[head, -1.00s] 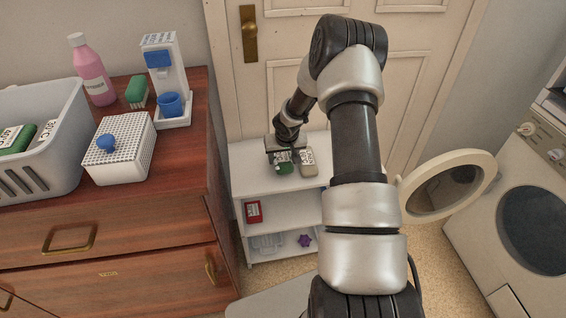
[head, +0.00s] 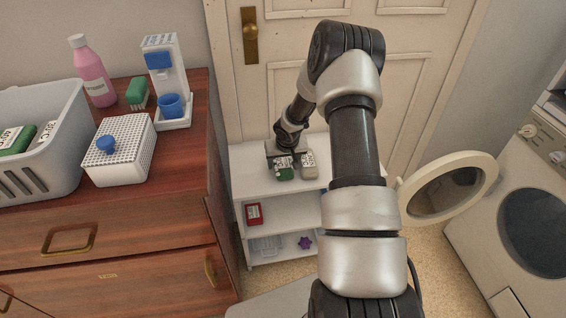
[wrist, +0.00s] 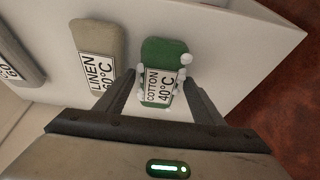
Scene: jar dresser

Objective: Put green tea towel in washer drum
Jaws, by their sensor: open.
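A green folded towel (head: 284,174) with a white "COTTON 40°C" label lies on top of the white shelf unit, and it also shows in the wrist view (wrist: 166,50). Small white knobs show around its edges. My gripper (head: 287,160) is open just above the shelf top. In the wrist view my gripper (wrist: 158,84) has a finger on each side of the towel's near, labelled end; I cannot tell whether they touch it. The washer (head: 482,220) stands at the right with a dark round drum opening (head: 537,232). A round cream-rimmed door (head: 489,170) stands open left of it.
A beige "LINEN 60°C" bundle (wrist: 97,45) lies close left of the towel in the wrist view. A grey item (wrist: 22,58) lies beyond it. A panelled door stands behind the shelf.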

